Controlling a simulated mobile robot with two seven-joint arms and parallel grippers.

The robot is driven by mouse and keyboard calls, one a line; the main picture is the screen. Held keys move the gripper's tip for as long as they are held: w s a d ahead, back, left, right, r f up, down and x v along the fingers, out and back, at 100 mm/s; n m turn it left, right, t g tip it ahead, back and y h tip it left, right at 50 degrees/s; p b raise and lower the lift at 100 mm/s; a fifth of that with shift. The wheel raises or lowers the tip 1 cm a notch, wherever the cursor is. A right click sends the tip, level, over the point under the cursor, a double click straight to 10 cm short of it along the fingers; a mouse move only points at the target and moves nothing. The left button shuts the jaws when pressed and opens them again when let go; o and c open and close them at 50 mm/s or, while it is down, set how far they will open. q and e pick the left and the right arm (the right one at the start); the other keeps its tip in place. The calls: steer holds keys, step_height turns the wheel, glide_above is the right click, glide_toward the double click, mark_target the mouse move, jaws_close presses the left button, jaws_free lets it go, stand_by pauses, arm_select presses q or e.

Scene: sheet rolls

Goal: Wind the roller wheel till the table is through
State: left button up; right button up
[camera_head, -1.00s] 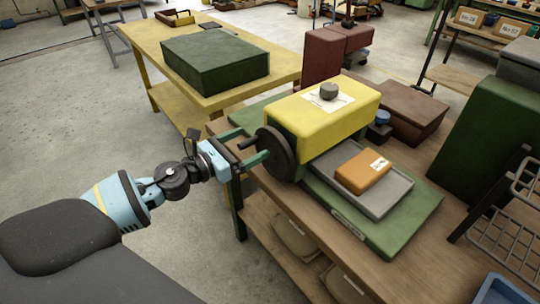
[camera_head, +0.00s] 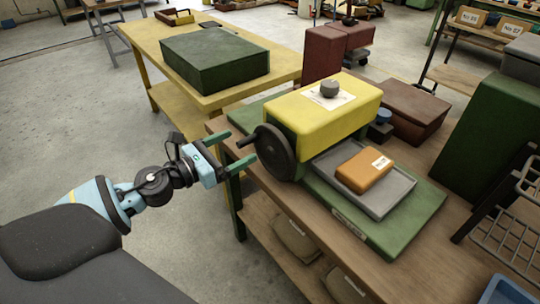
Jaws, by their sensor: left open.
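The roller wheel (camera_head: 277,153) is a black disc on the left side of a yellow roller housing (camera_head: 322,112). A short dark crank handle (camera_head: 246,141) sticks out from its left side. A grey table (camera_head: 388,202), a flat tray-like plate, shows out of the housing's right side on the green base (camera_head: 405,229). An orange block (camera_head: 364,170) with a white label lies on it. How far the table reaches under the housing is hidden. My left gripper (camera_head: 233,150), with green fingers, is open and empty, left of the wheel and apart from it. My right gripper is not in view.
The machine stands on a brown wooden bench (camera_head: 318,256) with a lower shelf. A yellow table (camera_head: 220,98) with a dark green box (camera_head: 214,60) stands behind. Dark red boxes (camera_head: 409,108) and a green cabinet (camera_head: 490,130) are at the right. The floor at left is clear.

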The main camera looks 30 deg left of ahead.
arm_select(q)
steer(key=b+v, duration=0.1)
steer(key=v, duration=0.4)
steer(key=shift+s+a+b, duration=0.15)
steer(key=shift+s+b, duration=0.2)
steer(key=shift+b, duration=0.05)
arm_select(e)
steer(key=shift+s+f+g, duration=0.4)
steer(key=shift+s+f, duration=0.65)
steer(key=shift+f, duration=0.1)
arm_select(q)
steer(key=shift+f, duration=0.1)
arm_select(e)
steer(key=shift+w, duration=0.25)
